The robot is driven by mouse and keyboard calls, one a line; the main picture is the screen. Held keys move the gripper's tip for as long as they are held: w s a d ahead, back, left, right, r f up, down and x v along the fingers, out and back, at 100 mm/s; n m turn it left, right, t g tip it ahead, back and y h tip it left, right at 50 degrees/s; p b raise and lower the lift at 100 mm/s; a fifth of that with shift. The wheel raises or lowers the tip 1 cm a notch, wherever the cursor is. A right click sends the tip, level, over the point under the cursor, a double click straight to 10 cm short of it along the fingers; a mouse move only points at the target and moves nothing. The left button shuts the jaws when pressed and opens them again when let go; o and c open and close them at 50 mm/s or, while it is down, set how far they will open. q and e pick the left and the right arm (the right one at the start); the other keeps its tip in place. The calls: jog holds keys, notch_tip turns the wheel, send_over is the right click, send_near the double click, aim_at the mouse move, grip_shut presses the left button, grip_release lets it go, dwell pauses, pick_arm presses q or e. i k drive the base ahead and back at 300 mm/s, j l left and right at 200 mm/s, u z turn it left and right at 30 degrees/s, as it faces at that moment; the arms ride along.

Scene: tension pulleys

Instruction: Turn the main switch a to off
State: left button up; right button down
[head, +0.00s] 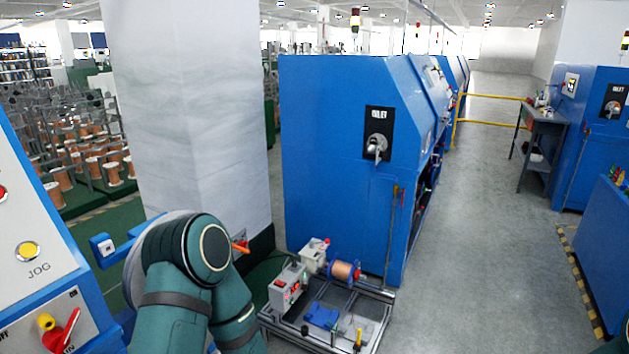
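A rotary switch (376,146) with a silver handle sits on a black plate on the end face of the blue machine (325,150) in the middle. A similar switch (613,104) is on a blue machine at the far right. A red-handled switch (68,330) with a yellow knob beside it is on the panel at the lower left. I cannot tell which of these is main switch a. My dark green arm shows at the lower left, but neither gripper is in view.
A low wheeled cart (340,325) with a copper spool (345,270) stands before the middle machine. A white pillar (190,110) is behind my arm. A yellow rail (490,96) and grey bench (540,135) are farther back. The grey floor (480,250) right of centre is clear.

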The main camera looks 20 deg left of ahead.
aim_at(56, 339)
jog(key=i+l+u, duration=0.1)
jog(key=u, duration=0.3)
jog(key=i+l+u, duration=0.15)
jog(key=i+u, duration=0.25)
jog(key=i+l+u, duration=0.1)
jog(key=u, duration=0.35)
jog(key=i+l+u, duration=0.15)
jog(key=u, duration=0.25)
jog(key=i+l+u, duration=0.1)
jog(key=u, duration=0.35)
jog(key=l+u, duration=0.4)
jog(key=i+j, duration=0.05)
